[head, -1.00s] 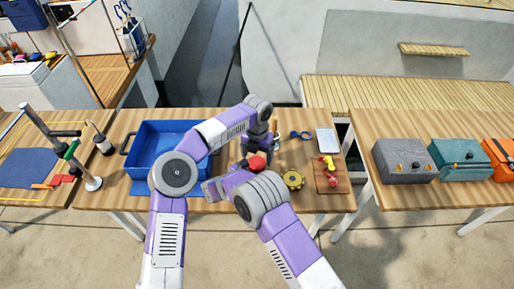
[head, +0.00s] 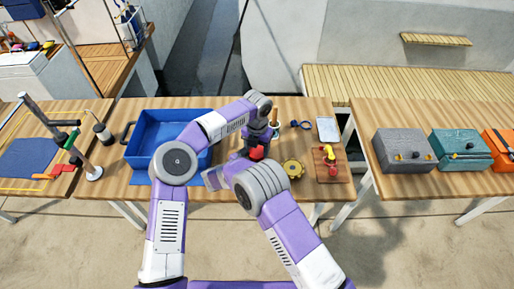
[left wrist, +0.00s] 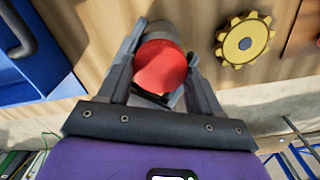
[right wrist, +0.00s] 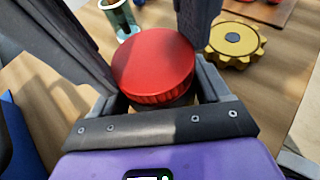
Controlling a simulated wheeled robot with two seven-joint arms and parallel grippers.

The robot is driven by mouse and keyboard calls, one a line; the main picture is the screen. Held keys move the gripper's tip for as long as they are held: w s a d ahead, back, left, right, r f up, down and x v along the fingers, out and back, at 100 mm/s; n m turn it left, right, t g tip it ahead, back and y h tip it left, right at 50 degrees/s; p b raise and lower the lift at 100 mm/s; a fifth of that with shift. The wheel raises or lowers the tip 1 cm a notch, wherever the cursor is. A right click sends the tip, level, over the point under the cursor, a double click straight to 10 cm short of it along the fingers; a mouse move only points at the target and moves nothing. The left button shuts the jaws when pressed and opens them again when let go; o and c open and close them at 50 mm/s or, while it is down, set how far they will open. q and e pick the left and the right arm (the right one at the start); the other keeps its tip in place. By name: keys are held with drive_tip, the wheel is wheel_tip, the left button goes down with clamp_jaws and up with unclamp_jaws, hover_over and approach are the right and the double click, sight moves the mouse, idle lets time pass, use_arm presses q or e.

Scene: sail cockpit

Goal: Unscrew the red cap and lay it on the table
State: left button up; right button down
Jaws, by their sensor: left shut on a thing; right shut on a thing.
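The red cap (head: 257,153) is on a dark grey round body near the middle of the table, partly hidden by my grippers. My left gripper (left wrist: 163,55) has its fingers on both sides of the red cap (left wrist: 160,68) and is shut on it. The grey body (left wrist: 165,32) shows beyond the cap. In the right wrist view the ribbed cap (right wrist: 153,65) covers the tips of my right gripper (right wrist: 157,97). My right gripper is shut on the body just below the cap. How far the cap is turned cannot be told.
A blue tray (head: 128,155) stands left of the grippers. A yellow gear wheel (head: 292,169) lies close on the right. Beyond it is a brown board (head: 341,165) with red and yellow pieces. A pale flat tray (head: 326,129) and blue rings (head: 301,124) lie behind. Bare wood shows near the front edge.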

use_arm(q)
drive_tip(key=n, duration=0.3)
drive_tip(key=o, duration=1.2)
drive_tip(key=shift+r, duration=2.35)
drive_tip(key=shift+c, duration=0.4)
wheel_tip(320, 180, up, 3)
drive_tip(key=m, duration=0.2)
drive_tip(key=shift+m, duration=0.4)
drive_tip(key=shift+f, duration=0.15)
wheel_tip(320, 180, down, 7)
drive_tip(key=shift+f, duration=0.2)
